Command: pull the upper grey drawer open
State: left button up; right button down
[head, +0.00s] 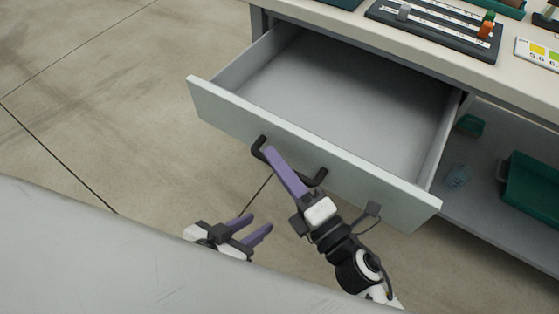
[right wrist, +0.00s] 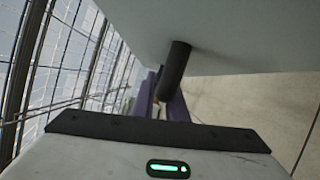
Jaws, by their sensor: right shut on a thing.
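The upper grey drawer (head: 300,150) stands well open below the worktop in the head view, and its inside is empty. A black bar handle (head: 318,178) is fixed to its front panel. My right gripper (head: 271,155) is at this handle, its purple fingers shut on the bar. In the right wrist view the handle (right wrist: 176,66) runs down between the purple fingers (right wrist: 162,104), under the pale drawer front (right wrist: 235,35). My left gripper (head: 257,226) is lower in the head view, apart from the drawer, with its two purple fingers spread and nothing between them.
The worktop (head: 345,25) above carries a dark rack (head: 440,27) with small coloured pieces and a colour chart card (head: 540,54). The floor at left is clear.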

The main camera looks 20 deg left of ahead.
jog(key=shift+w, duration=0.1)
jog(key=c, duration=1.8)
grip_release()
jog(key=shift+o, duration=0.2)
jog(key=v, duration=1)
jog(key=shift+d, duration=0.2)
